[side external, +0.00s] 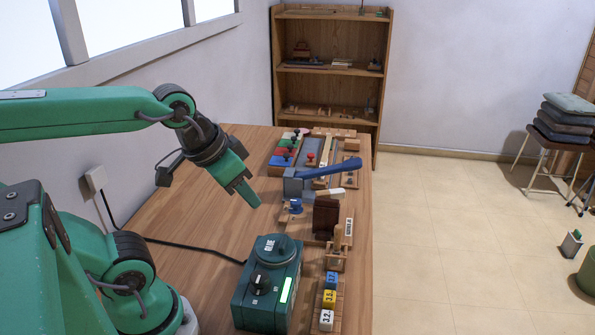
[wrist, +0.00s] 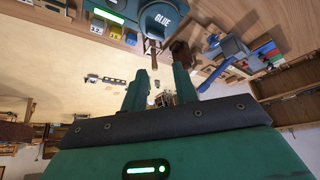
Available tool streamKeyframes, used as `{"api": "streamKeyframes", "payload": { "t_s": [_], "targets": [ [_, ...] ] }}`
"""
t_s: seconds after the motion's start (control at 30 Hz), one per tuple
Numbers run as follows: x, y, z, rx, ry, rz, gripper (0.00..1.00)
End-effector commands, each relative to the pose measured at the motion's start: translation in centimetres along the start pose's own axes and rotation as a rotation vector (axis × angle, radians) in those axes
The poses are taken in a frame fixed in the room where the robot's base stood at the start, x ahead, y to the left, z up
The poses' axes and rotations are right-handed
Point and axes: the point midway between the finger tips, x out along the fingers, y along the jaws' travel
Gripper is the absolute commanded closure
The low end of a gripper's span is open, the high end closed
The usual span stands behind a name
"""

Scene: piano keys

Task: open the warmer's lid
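The warmer (side external: 254,303) is a dark green box with a dial and a lit green strip on its front, standing on the near part of the bench. Its round green lid (side external: 278,246), marked GLUE, lies closed on top. The lid also shows upside down at the top of the wrist view (wrist: 160,18). My gripper (side external: 250,195) is in the air above the bench, behind and to the left of the lid, and apart from it. In the wrist view its two green fingers (wrist: 160,69) stand apart with nothing between them.
A blue-handled tool (side external: 325,168) and a dark brown block (side external: 326,218) stand beyond the warmer. Numbered cubes (side external: 329,298) sit to its right. A black cable (side external: 185,246) runs from the wall. The bench's left part (side external: 200,225) is mostly clear.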

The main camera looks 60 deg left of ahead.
Motion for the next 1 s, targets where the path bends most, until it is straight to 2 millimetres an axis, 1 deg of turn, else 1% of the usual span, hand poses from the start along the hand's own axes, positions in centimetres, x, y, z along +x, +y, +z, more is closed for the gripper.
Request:
{"api": "streamKeyframes", "payload": {
  "t_s": [0.17,0.37,0.57,0.8,1.0],
  "targets": [
    [0.5,0.1,-0.4,-0.053,-0.037,0.0,0.66],
    [1.8,0.2,-1.2,-0.194,-0.129,-0.011,0.66],
    [3.8,0.4,-2.2,-0.382,-0.245,-0.046,0.66],
    [6.6,0.6,-3.1,-0.598,-0.376,-0.118,0.66],
    [8.4,0.8,-3.4,-0.721,-0.443,-0.174,0.66]
  ]
}}
